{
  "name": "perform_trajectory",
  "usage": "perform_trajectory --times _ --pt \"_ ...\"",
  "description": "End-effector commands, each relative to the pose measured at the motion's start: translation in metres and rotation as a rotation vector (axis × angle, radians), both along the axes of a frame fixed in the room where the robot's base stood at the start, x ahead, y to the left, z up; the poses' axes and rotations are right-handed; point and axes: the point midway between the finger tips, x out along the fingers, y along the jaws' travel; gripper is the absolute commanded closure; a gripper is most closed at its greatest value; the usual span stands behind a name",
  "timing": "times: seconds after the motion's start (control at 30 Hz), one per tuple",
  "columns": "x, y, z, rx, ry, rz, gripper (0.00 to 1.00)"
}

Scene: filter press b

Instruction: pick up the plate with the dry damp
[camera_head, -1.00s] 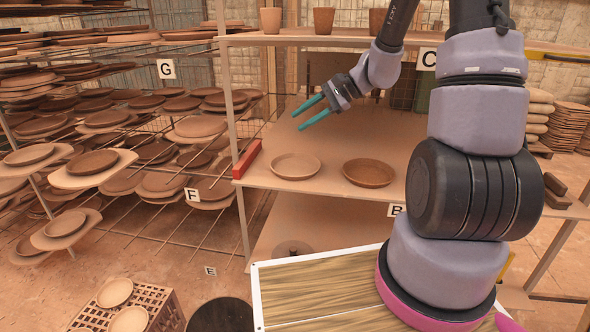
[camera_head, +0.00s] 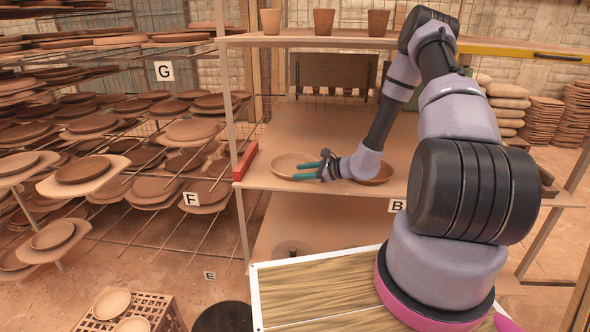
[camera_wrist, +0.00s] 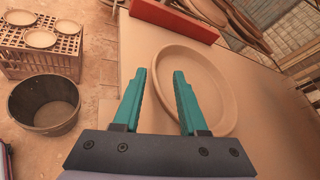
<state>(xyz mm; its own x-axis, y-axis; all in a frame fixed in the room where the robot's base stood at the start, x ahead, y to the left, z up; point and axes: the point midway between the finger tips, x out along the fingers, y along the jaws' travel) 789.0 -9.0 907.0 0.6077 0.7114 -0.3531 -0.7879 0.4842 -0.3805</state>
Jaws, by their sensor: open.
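A pale tan plate (camera_head: 284,162) lies on the middle shelf board, left of a darker brown plate (camera_head: 381,174). The darker plate is partly hidden by my arm. My gripper (camera_head: 300,171) is at the pale plate's right side, with its teal fingers open and empty. In the wrist view the pale plate (camera_wrist: 218,82) is large. There my gripper (camera_wrist: 158,72) has its right finger over the plate and its left finger outside the near rim. Whether the fingers touch the plate or hover above it, I cannot tell.
A red block (camera_head: 245,161) stands at the shelf's left edge, close to the pale plate. Pots (camera_head: 323,21) stand on the upper board. Racks of plates fill the left. A perforated crate (camera_head: 155,312) and a dark bucket (camera_wrist: 44,103) stand on the floor.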

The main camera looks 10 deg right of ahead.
Motion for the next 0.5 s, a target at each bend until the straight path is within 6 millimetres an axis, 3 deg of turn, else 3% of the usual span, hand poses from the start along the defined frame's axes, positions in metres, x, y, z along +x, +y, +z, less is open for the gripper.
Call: perform_trajectory --times 0.27,0.5 --pt "0.012 0.015 -0.008 0.0 0.001 0.001 0.58" --pt "0.028 0.041 -0.021 0.0 0.0 0.002 0.58"
